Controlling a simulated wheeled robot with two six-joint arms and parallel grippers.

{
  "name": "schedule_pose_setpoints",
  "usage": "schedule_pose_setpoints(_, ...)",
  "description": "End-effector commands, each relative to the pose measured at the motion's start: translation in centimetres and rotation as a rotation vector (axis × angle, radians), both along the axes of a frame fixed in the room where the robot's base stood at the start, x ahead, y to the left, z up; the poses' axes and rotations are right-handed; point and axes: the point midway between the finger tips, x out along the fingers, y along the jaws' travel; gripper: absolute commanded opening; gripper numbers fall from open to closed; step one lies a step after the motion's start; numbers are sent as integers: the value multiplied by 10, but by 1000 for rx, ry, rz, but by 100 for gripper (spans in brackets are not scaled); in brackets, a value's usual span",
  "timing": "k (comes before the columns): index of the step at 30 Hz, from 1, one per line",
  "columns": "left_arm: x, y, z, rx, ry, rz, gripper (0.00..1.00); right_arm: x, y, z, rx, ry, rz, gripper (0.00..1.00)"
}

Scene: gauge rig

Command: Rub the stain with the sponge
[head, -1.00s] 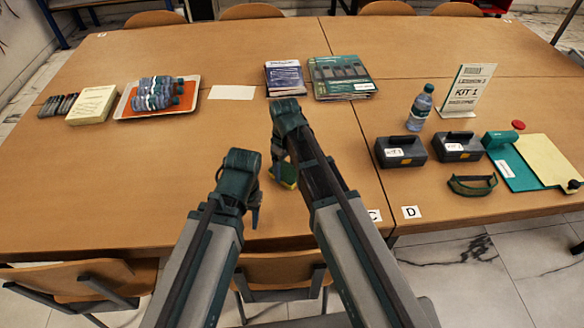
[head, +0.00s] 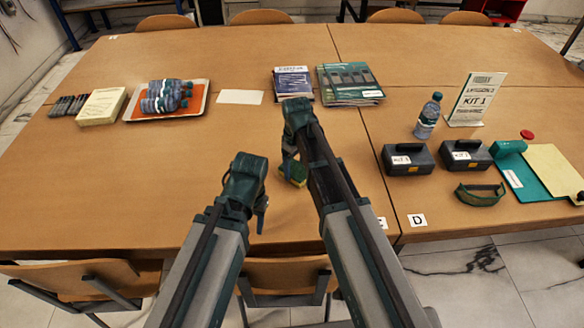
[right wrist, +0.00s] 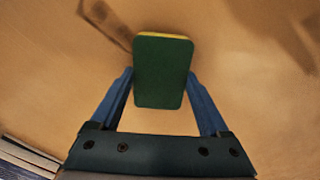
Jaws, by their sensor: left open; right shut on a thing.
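A sponge (head: 293,173), green with a yellow layer, is held by my right gripper (head: 290,163) low over the near middle of the table. In the right wrist view the sponge's green face (right wrist: 159,72) fills the space between the blue fingers (right wrist: 160,92). I cannot tell whether it touches the tabletop. A dark brown mark (right wrist: 106,22) shows on the wood just beyond the sponge, up and left; it may be the stain, but shadows lie nearby. No stain is clear in the head view. My left gripper (head: 261,208) is open and empty, left of the sponge and nearer me.
The wooden table (head: 150,190) is clear around the sponge. Beyond it are a white card (head: 240,97), booklets (head: 350,85) and a tray of bottles (head: 200,105). Chairs (head: 80,285) are at the near edge.

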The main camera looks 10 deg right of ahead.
Motion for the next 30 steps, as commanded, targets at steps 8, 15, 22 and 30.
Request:
schedule_pose_setpoints(8, 0, 0, 1, 0, 0, 0, 50, -2, -28, 1, -11, 1, -3, 35)
schedule_pose_setpoints(15, 0, 0, 1, 0, 0, 0, 50, -3, -29, 1, -10, 3, -2, 35)
schedule_pose_setpoints(22, 0, 0, 2, 0, 0, 0, 50, -4, -42, 2, -8, 4, -3, 35)
schedule_pose_setpoints(30, 0, 0, 2, 0, 0, 0, 50, -4, -62, 2, -6, 4, -2, 35)
